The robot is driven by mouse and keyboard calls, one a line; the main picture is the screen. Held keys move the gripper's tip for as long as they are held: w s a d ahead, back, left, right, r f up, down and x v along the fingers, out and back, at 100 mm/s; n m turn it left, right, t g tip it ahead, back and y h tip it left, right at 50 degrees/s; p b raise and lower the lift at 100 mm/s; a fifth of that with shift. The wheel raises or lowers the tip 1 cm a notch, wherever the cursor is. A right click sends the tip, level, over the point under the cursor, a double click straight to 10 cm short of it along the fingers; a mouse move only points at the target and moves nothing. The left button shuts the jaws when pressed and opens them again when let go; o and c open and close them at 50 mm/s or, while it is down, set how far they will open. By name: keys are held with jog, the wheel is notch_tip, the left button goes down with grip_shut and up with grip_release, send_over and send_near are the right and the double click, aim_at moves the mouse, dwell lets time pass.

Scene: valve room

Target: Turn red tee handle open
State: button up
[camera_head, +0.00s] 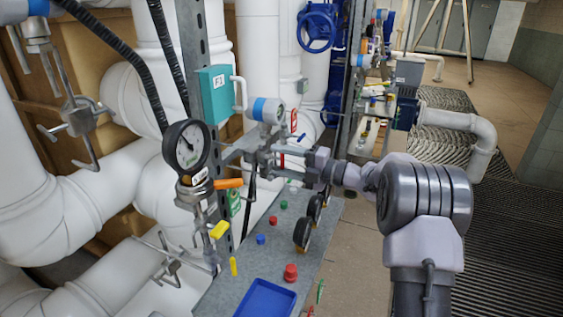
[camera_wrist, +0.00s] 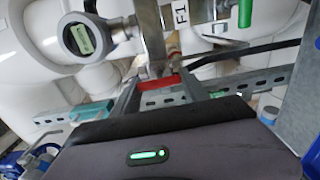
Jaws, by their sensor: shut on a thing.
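The red tee handle (camera_wrist: 158,83) shows in the wrist view as a short red bar crossing between my two fingers, below the metal valve body and pipe. My gripper (camera_wrist: 163,88) is shut on it, with a finger at each end of the bar. In the head view my gripper (camera_head: 279,157) reaches in from the right to the valve fittings beside the panel post. There the handle is mostly hidden by the fingers and fittings, and its exact angle is hard to tell.
A round pressure gauge (camera_head: 187,146) with orange and yellow levers stands left of my gripper. A blue-ringed gauge (camera_head: 266,110) sits just above it. A teal box (camera_head: 214,92) is on the post. A blue tray (camera_head: 265,298) and several small caps lie on the grey shelf below.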

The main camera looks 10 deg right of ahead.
jog(key=o, duration=1.4)
jog(key=p+v, duration=0.5)
jog(key=v, duration=1.2)
jog(key=shift+s+d, duration=0.15)
